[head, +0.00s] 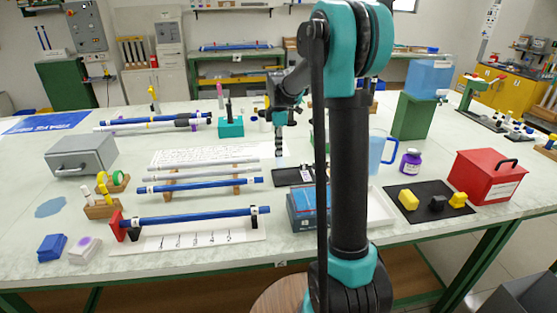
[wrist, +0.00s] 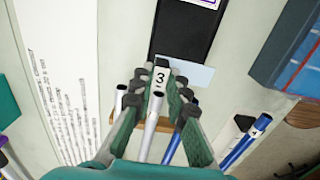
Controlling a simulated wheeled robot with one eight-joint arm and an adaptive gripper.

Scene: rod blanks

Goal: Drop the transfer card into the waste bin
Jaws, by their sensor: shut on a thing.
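My gripper (head: 280,121) hangs over the middle of the table, pointing down. In the wrist view its fingertips (wrist: 162,73) are closed together on a thin pale blue card (wrist: 198,76), which looks like the transfer card. The card also shows below the fingers in the head view (head: 279,150). Its left part is hidden by the fingers in the wrist view. A dark box (head: 524,297) is cut off at the lower right corner, off the table; it may be the waste bin, but I cannot tell for certain.
Under the gripper lie a black tray (head: 286,178) and rods on a wooden rack, including a blue rod (head: 200,185). A blue box (head: 307,211), a blue jug (head: 377,153) and a red box (head: 486,176) stand to the right.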

